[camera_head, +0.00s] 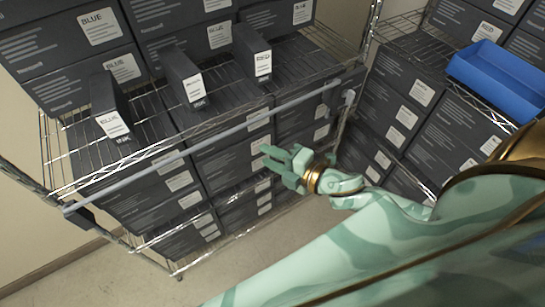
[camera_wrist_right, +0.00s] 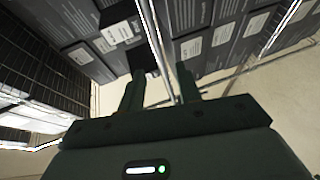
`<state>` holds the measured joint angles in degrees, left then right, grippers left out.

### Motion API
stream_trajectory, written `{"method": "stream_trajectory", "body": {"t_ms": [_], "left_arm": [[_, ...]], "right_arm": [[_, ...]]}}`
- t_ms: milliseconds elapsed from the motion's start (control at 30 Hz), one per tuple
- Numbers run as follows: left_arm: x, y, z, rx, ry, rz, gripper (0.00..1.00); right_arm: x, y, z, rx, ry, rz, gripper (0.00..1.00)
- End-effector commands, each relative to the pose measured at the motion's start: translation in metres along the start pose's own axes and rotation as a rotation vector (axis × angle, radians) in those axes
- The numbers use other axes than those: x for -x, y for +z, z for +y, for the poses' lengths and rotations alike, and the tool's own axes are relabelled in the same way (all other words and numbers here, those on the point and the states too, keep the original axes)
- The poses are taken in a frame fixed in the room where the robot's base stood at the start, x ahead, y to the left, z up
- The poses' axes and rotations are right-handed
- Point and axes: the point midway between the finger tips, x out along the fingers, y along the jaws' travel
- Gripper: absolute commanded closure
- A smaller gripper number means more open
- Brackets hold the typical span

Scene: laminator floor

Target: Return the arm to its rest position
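My right gripper (camera_head: 282,163) is in front of the wire shelf rack, near the lower cartons and just below a pale rail (camera_head: 200,143) along the rack's front. In the right wrist view its two fingers (camera_wrist_right: 160,72) stand apart with nothing gripped. A metal bar (camera_wrist_right: 153,30) shows beyond and between them; I cannot tell its distance. My right arm (camera_head: 370,240) reaches in from the lower right. My left gripper is in neither view.
The rack's upper shelf holds small upright boxes labelled BLUE (camera_head: 108,108) and RED (camera_head: 252,50), with a third (camera_head: 183,77) between. Dark cartons (camera_head: 140,200) fill the rack. A blue tray (camera_head: 500,78) sits on the right-hand rack. Bare floor (camera_head: 225,268) lies in front.

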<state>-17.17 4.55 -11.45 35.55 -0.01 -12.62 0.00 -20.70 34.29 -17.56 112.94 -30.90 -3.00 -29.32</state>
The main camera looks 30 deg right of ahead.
Motion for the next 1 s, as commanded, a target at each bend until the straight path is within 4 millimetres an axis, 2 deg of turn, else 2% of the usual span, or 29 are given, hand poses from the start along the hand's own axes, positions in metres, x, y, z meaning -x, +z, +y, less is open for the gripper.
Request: {"method": "stream_trajectory", "body": {"t_ms": [567,667,767,867,900,967,1000], "left_arm": [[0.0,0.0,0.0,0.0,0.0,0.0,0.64],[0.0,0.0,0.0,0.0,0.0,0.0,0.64],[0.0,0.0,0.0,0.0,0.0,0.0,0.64],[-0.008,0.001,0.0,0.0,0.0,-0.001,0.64],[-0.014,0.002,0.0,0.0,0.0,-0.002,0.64],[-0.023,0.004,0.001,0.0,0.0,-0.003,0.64],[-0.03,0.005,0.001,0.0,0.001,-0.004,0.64]], "right_arm": [[0.003,0.0,0.0,-0.003,0.0,-0.001,0.66],[0.003,0.004,-0.005,-0.078,-0.015,-0.016,0.66],[0.008,0.03,-0.049,-0.193,-0.104,-0.09,0.66],[0.021,0.063,-0.124,-0.36,-0.222,-0.221,0.66],[0.029,0.074,-0.16,-0.434,-0.269,-0.283,0.66],[0.044,0.087,-0.214,-0.543,-0.336,-0.378,0.66],[0.056,0.093,-0.249,-0.613,-0.378,-0.441,0.66]]}}
